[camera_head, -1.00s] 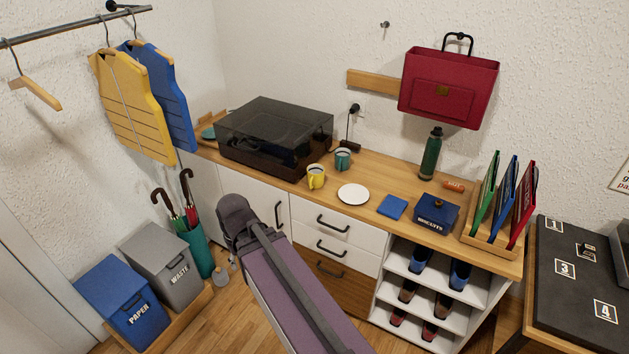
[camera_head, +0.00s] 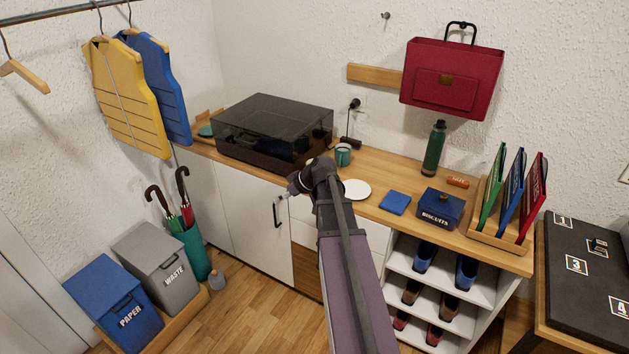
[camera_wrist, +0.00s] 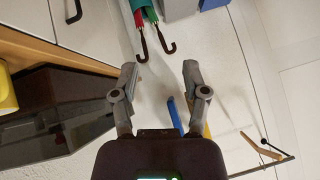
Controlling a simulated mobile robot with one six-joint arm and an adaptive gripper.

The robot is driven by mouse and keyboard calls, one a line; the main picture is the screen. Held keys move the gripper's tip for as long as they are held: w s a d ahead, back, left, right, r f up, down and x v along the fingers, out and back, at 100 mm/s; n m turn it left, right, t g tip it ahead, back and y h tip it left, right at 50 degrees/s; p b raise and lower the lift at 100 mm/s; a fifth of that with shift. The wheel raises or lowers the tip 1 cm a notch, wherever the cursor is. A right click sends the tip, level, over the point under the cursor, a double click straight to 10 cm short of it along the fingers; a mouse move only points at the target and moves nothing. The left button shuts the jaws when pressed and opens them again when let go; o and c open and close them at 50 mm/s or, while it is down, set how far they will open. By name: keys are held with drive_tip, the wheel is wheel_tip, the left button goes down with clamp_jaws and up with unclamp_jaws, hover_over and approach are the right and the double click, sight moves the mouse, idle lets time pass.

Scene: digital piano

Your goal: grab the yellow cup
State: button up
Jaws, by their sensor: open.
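The yellow cup is almost wholly hidden behind my arm in the head view. In the wrist view a yellow piece of it (camera_wrist: 6,90) shows at the left edge, beside the dark record player, cut off by the frame. My gripper (camera_wrist: 160,72) is open and empty there, with the cup off to its left and outside the fingers. In the head view my gripper (camera_head: 285,196) is in front of the cabinet's white doors and points left, away from the cup. The green cup (camera_head: 343,154) stands on the wooden top behind my wrist.
The record player (camera_head: 275,130) stands left of the cups. A white plate (camera_head: 356,189), a blue coaster (camera_head: 395,202) and a blue biscuit box (camera_head: 440,207) lie to the right. Umbrellas (camera_head: 185,198) stand at the left, and a green bottle (camera_head: 434,150) stands at the back.

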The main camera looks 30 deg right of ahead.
drive_tip(key=d+r+t+h+b, duration=0.1)
drive_tip(key=d+t, duration=0.5)
drive_tip(key=d, duration=1.6)
drive_tip(key=r+b, duration=0.1)
drive_tip(key=b, duration=0.1)
drive_tip(key=shift+w+d+n+b, duration=0.25)
drive_tip(key=shift+w+n+b, duration=0.05)
drive_tip(key=shift+w+b, duration=0.1)
